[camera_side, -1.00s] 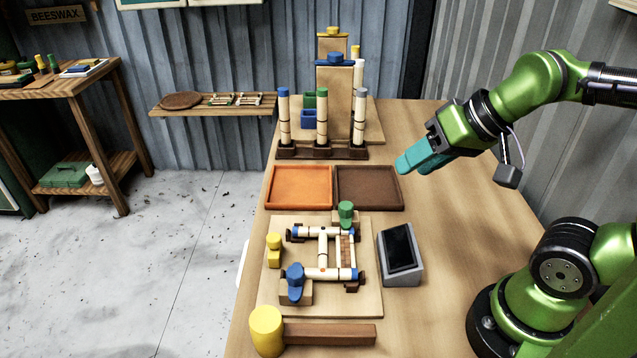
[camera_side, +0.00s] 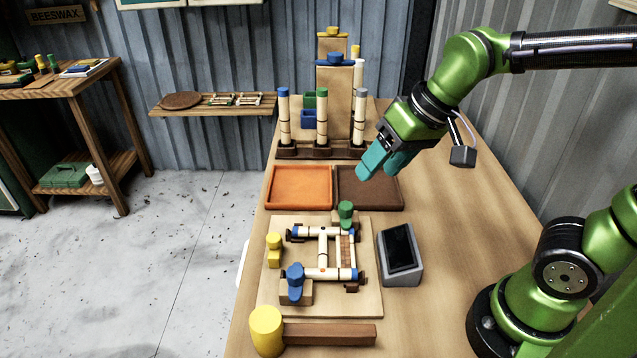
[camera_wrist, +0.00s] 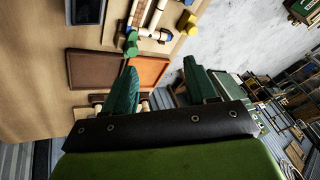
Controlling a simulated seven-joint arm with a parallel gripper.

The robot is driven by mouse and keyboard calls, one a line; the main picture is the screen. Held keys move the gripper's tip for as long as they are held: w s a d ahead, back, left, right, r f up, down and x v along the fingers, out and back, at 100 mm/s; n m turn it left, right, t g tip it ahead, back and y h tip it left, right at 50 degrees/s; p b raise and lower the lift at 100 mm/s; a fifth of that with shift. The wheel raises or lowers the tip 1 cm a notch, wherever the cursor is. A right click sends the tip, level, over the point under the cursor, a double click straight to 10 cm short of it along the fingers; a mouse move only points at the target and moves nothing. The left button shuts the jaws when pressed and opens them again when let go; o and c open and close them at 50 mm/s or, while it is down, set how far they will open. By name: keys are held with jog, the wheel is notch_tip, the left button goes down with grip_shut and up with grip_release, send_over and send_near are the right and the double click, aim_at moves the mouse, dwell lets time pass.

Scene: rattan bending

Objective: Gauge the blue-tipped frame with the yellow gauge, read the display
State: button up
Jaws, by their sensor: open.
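The blue-tipped frame (camera_side: 324,254), made of pale rods with blue ends, lies on a wooden board (camera_side: 275,303) at the front of the table. A small yellow piece (camera_side: 274,249) stands at the board's left side. I cannot tell whether it is the yellow gauge. The display (camera_side: 400,247), a grey box with a dark screen, stands right of the board; no reading is visible. My gripper (camera_side: 379,168), with teal fingers, is open and empty above the brown tray, behind the board. In the wrist view my gripper (camera_wrist: 160,66) has its fingers spread.
An orange tray (camera_side: 299,207) and a brown tray (camera_side: 389,206) lie behind the board. A rack (camera_side: 341,153) of upright rods stands farther back. A blue knob (camera_side: 295,274) and a green knob (camera_side: 346,210) rise around the frame. A yellow-headed mallet (camera_side: 266,332) lies in front.

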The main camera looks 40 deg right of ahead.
aim_at(274, 237)
jog(key=shift+w+a+f+n+g+h, duration=0.95)
jog(key=shift+w+a+n+g, duration=1.7)
jog(key=shift+w+a, duration=4)
jog(key=shift+n+t+h, duration=0.25)
jog(key=f, duration=0.5)
jog(key=d+f, duration=0.1)
jog(key=f, duration=0.4)
jog(key=w+f, duration=0.1)
jog(key=f, duration=0.4)
jog(key=shift+w+d+f, duration=0.1)
jog(key=shift+d+f, duration=0.05)
jog(key=shift+f, duration=0.25)
grip_shut()
